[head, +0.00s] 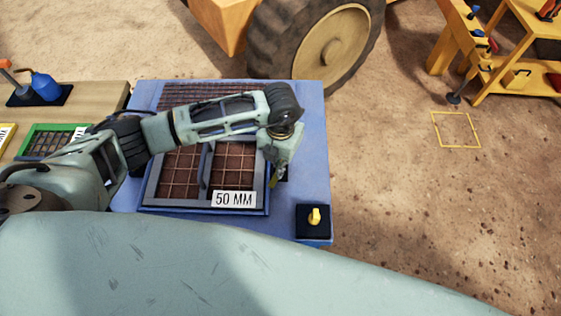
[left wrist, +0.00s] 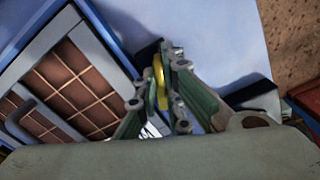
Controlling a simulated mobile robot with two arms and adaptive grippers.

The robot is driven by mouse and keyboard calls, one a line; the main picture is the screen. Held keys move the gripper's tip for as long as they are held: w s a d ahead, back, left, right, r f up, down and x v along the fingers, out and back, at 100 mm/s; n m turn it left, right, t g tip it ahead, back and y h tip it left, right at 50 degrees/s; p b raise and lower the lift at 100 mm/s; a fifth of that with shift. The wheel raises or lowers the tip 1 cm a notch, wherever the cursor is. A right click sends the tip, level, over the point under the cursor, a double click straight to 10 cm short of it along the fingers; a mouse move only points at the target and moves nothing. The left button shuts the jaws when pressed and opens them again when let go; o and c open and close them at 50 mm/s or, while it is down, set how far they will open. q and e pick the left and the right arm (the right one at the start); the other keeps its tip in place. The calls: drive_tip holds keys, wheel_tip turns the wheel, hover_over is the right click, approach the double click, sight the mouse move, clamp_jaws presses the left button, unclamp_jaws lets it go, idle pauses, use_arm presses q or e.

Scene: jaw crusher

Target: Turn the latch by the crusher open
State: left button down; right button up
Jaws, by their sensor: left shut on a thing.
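A yellow latch (left wrist: 159,80) on a black base (left wrist: 149,50) sits beside the framed screen on the blue crusher top (head: 318,140). My left gripper (left wrist: 160,77) is shut on the latch, one finger on each side. In the head view my left gripper (head: 280,174) points down at the right edge of the screen frame, hiding most of the latch; only a small yellow bit (head: 273,181) shows. My right gripper is in neither view.
The screen (head: 233,165) carries a "50 MM" label and a dark handle. A yellow knob (head: 314,215) on a black base stands at the crusher's near right corner. A green-framed screen (head: 70,129) lies on the left table. Sandy ground right of the crusher is open.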

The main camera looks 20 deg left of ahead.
use_arm(q)
drive_tip(key=n, duration=0.4)
drive_tip(key=shift+w+n, duration=0.1)
drive_tip(key=shift+n, duration=0.2)
idle(0.3)
drive_tip(key=c, duration=1.9)
unclamp_jaws()
drive_tip(key=shift+o, duration=0.2)
wheel_tip(320, 180, up, 12)
